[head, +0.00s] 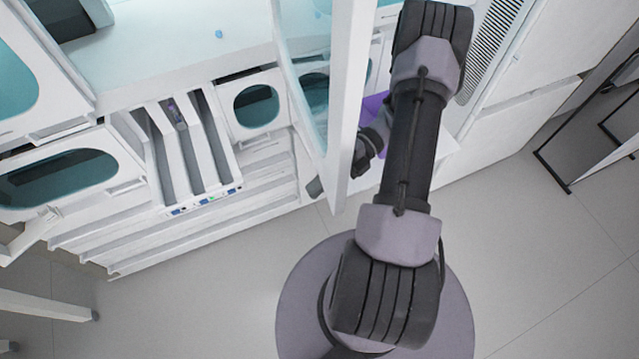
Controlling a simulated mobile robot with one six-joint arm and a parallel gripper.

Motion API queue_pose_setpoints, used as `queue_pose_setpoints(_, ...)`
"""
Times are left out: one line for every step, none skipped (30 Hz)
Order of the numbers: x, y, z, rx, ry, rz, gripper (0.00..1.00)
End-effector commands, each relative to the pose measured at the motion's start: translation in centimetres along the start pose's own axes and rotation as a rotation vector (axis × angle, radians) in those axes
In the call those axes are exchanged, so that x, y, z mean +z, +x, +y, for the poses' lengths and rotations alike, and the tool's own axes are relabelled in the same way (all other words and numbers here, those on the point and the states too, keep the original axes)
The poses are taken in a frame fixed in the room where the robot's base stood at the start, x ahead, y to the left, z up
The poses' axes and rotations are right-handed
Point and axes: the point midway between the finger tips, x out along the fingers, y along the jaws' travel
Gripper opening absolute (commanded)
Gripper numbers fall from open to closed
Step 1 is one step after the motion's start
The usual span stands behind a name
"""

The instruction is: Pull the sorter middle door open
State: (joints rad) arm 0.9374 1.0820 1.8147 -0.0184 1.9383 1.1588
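A tall door with a white frame (347,95) and a see-through pane (300,75) stands out from the white machine towards me, swung away from its front. I take it for the sorter middle door. My gripper (358,160) is at the right side of this door's frame, low down and close to it. The frame and my arm hide part of it. I cannot tell whether its fingers touch the door or whether they are open or shut.
A purple surface (374,106) shows behind my gripper. Left are teal oval windows (257,105) and a white rack of slots (180,150). A vented white cabinet (490,50) stands at the right. A dark metal frame (565,170) is far right. Grey floor (530,260) is clear at the lower right.

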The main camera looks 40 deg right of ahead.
Motion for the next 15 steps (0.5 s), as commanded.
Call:
queue_pose_setpoints(0.0,0.0,0.0,-0.001,-0.001,0.000,0.22)
queue_pose_setpoints(0.0,0.0,0.0,-0.001,-0.001,0.000,0.22)
queue_pose_setpoints(0.0,0.0,0.0,-0.001,0.000,0.000,0.22)
queue_pose_setpoints(0.0,0.0,0.0,-0.001,0.000,0.000,0.22)
queue_pose_setpoints(0.0,0.0,0.0,-0.001,0.000,0.000,0.22)
queue_pose_setpoints(0.0,0.0,0.0,-0.001,0.000,0.000,0.22)
queue_pose_setpoints(0.0,0.0,0.0,0.000,0.000,0.000,0.22)
queue_pose_setpoints(0.0,0.0,0.0,0.000,0.000,0.000,0.22)
queue_pose_setpoints(0.0,0.0,0.0,0.000,0.000,0.000,0.22)
queue_pose_setpoints(0.0,-0.1,0.0,-0.001,0.000,0.000,0.22)
queue_pose_setpoints(0.0,-0.3,0.0,-0.001,-0.001,0.000,0.22)
queue_pose_setpoints(0.0,-0.6,0.0,-0.001,-0.001,0.000,0.22)
queue_pose_setpoints(0.0,-1.0,0.0,-0.001,-0.002,-0.001,0.22)
queue_pose_setpoints(0.0,-1.5,0.0,-0.001,-0.002,-0.001,0.22)
queue_pose_setpoints(0.0,-2.2,0.0,-0.002,-0.002,-0.001,0.22)
